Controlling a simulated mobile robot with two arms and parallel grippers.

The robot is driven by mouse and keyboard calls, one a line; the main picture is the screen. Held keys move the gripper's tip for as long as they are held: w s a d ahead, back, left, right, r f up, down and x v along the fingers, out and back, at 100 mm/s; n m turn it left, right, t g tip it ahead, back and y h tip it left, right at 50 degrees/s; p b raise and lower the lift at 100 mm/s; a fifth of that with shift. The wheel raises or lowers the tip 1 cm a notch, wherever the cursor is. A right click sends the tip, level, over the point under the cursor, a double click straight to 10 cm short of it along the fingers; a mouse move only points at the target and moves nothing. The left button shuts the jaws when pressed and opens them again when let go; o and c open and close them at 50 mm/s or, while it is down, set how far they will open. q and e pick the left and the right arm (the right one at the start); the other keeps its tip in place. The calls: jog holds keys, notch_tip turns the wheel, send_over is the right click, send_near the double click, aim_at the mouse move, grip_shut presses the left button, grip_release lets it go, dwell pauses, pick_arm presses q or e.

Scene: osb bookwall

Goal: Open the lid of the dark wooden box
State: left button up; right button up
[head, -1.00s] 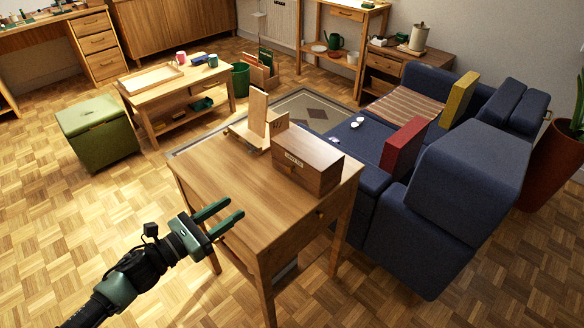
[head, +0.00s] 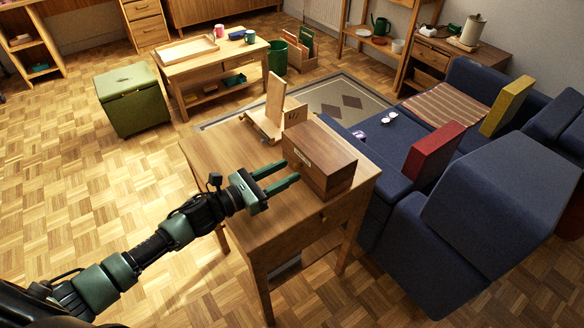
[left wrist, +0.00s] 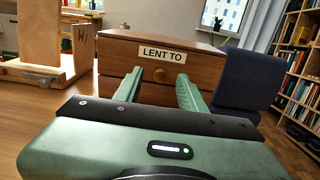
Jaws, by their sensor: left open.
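The dark wooden box (head: 318,160) stands on the small wooden table (head: 215,150), its lid shut. My left gripper (head: 283,177) is open and empty, just in front of the box's label side, above the tabletop. My right gripper is not in view.
A wooden stand with an upright board (head: 276,103) is on the table, left of and behind the box. A blue sofa (head: 470,210) with a red cushion (head: 433,150) is close on the right. Open parquet floor (head: 90,190) lies to the left.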

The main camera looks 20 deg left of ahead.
pick_arm(q)
jog(key=shift+x, duration=1.2)
grip_shut()
dwell(0.6)
